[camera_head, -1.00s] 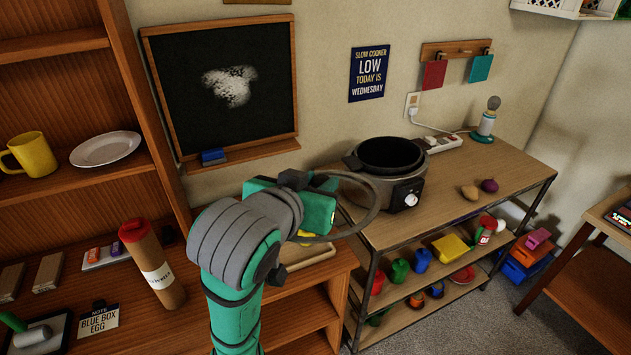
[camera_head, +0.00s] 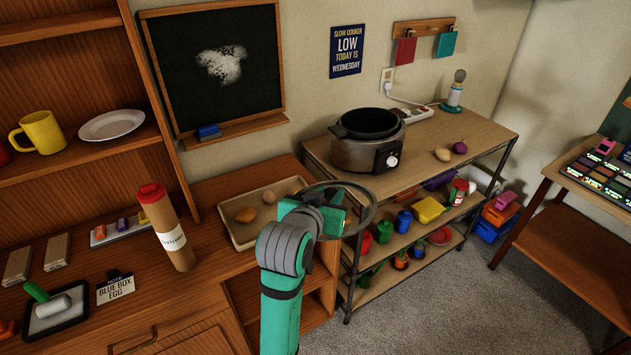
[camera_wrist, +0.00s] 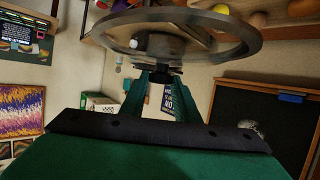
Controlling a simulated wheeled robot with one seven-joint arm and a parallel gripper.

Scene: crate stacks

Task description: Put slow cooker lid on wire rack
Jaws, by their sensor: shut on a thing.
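The slow cooker lid (camera_head: 364,206) is a round, see-through disc with a dark rim. My gripper (camera_head: 326,212) is shut on it and holds it in the air in front of the slow cooker. In the wrist view the lid (camera_wrist: 235,46) spans the top, with my gripper's green fingers (camera_wrist: 160,75) closed at its middle, where the knob is mostly hidden. The slow cooker (camera_head: 352,155) stands uncovered on the wooden-topped shelf unit, apart from the lid. I cannot make out a wire rack in either view.
A tray (camera_head: 233,236) with egg-like items lies on the cabinet left of my gripper. A tall red-capped tumbler (camera_head: 165,228) stands nearby. The shelf unit's top (camera_head: 425,165) has bare room beside the cooker. Another table (camera_head: 575,205) stands at the right, with open floor between.

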